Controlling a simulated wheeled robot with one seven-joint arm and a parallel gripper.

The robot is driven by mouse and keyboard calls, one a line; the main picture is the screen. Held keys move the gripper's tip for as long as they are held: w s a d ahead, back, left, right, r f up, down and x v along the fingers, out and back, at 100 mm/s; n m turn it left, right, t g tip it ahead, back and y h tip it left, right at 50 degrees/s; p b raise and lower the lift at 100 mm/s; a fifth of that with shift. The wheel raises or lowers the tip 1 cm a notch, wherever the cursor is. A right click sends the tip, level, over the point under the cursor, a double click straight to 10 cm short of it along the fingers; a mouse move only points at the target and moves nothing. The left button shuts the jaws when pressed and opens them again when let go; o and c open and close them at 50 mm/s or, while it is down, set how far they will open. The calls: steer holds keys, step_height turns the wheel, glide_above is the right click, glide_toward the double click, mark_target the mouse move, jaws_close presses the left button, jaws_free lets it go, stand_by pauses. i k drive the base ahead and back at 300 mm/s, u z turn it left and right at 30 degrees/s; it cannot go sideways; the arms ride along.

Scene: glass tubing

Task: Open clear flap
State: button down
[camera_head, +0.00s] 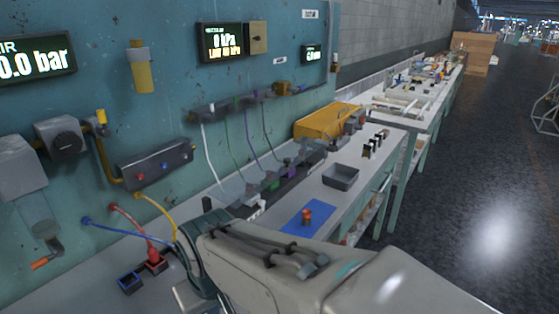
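A faint see-through pane (38,212), which looks like the clear flap, hangs under a grey wall box (18,170) at the far left. Behind or below it is a small metal valve with an orange-tipped handle (41,263). The pane's edges are hard to make out, and I cannot tell how it is hinged. My arm comes in from the lower right and ends near the bottom middle, to the right of the pane and well apart from it. I cannot make out my gripper's fingers; they are hidden behind the arm or out of frame.
Blue, red and yellow hoses (125,232) run from the wall to the bench left of my arm. A dark box with buttons (155,165) is on the wall. A grey tray (341,177) and a blue mat (306,217) lie on the bench. Open floor is at right.

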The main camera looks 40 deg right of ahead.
mark_target(288, 161)
steer(key=z, duration=0.15)
steer(key=k, duration=0.4)
steer(key=z, duration=0.85)
steer(key=i, duration=0.45)
steer(key=z, duration=0.6)
steer(key=k, duration=0.6)
steer(key=z, duration=0.95)
steer(key=i, duration=0.95)
steer(key=u, duration=0.55)
steer(key=i, duration=0.95)
steer(key=u, duration=0.85)
